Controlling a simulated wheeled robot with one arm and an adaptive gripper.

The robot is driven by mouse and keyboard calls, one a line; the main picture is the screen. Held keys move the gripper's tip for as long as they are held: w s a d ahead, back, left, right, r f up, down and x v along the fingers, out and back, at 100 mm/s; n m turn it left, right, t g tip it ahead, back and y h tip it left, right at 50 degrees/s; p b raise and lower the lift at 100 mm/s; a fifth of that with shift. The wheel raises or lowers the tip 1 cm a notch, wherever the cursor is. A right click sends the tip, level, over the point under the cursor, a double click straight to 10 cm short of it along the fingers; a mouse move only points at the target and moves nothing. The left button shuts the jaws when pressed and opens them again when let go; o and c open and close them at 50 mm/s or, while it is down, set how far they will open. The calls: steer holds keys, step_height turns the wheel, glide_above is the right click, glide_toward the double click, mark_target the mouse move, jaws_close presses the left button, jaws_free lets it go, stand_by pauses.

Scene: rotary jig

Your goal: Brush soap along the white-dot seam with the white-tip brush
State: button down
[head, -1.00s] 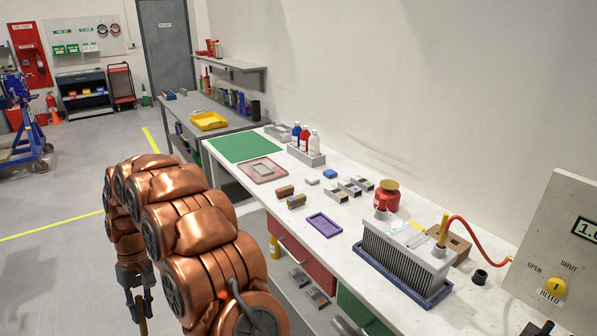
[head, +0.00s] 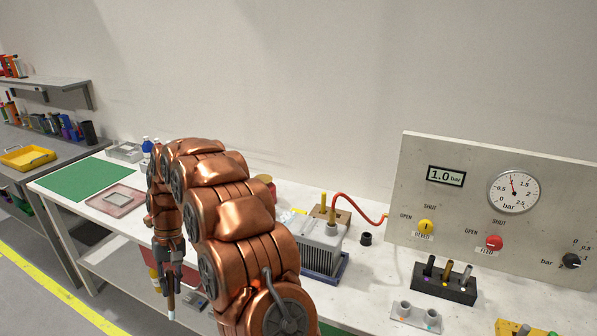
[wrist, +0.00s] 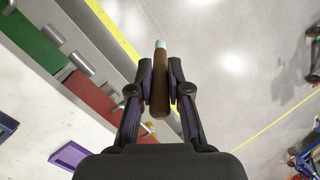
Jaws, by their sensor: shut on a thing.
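My gripper (wrist: 159,82) is shut on a brown-handled brush (wrist: 160,92) with a pale, bluish-white tip in the wrist view. In the head view my gripper (head: 171,274) hangs low in front of the bench, pointing down, with the brush (head: 171,303) below it. A grey finned unit (head: 318,246) stands in a blue tray on the bench, well to the right of my gripper. Part of the unit is behind my arm. A red hose runs from near its yellow post to the right. I cannot make out a white-dot seam.
A panel (head: 420,235) with a gauge and a 1.0 bar display stands right. A black holder (head: 443,290) with several upright pieces and a grey block (head: 415,317) stand before it. A green mat (head: 75,180) lies left. In the wrist view, open floor (wrist: 230,50) lies beneath the brush.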

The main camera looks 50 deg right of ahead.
steer(key=s+d+r+m+t+h, duration=0.1)
steer(key=s+d+r+m+t, duration=0.1)
steer(key=d+r+m, duration=0.75)
steer(key=s+d+r+m+t+h+b, duration=0.15)
steer(key=s+d+r+m, duration=0.35)
steer(key=d, duration=0.8)
steer(key=d+r+m+t, duration=0.3)
steer(key=d+r+m, duration=0.4)
steer(key=d, duration=0.4)
steer(key=shift+f+m+b, duration=0.65)
steer(key=shift+f+b, duration=1.7)
steer(key=shift+f, duration=2.1)
step_height(320, 180, up, 8)
steer(key=a+p, duration=0.2)
steer(key=p, duration=0.2)
steer(key=shift+s, duration=0.4)
